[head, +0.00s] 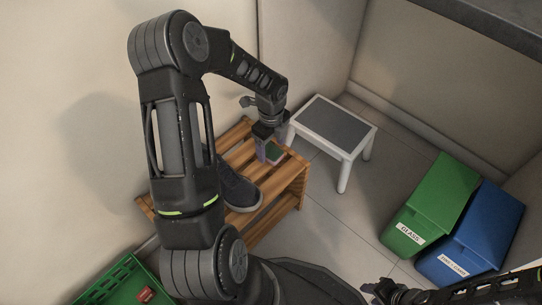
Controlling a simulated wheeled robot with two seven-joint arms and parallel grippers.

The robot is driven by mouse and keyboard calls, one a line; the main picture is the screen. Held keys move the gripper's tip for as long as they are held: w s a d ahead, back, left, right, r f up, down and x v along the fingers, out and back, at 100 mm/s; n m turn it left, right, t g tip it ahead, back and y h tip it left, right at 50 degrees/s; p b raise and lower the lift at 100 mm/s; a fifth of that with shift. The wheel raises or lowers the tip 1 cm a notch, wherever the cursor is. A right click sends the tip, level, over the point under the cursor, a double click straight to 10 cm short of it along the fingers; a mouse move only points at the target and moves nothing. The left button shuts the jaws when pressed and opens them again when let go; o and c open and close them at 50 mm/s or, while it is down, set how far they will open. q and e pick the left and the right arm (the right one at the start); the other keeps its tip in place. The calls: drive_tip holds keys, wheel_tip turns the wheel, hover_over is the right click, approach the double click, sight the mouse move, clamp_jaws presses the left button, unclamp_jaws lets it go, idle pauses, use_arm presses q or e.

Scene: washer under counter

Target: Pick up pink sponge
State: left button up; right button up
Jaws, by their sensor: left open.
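A small pink item with a green part, which looks like the pink sponge (274,154), sits on the top of a slatted wooden rack (292,172). My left gripper (266,148) reaches down over the rack with its fingers at the sponge. It is open and partly hides the sponge. I cannot tell whether the fingers touch it. My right gripper (380,291) shows only in part at the bottom edge, far from the rack, and its jaws are unclear.
A dark shoe (238,190) lies on the rack beside the sponge. A white stool with a grey top (335,122) stands behind it. Green (437,200) and blue (478,230) bins stand at right. A green crate (112,283) holds a red item at lower left.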

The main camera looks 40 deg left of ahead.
sight(271, 151)
use_arm(q)
drive_tip(key=shift+f, duration=0.5)
drive_tip(key=shift+c, duration=0.4)
drive_tip(key=c, duration=1.3)
drive_tip(key=shift+r, duration=0.15)
drive_tip(key=shift+c, duration=0.2)
wheel_tip(271, 151, up, 10)
drive_tip(key=p, duration=0.4)
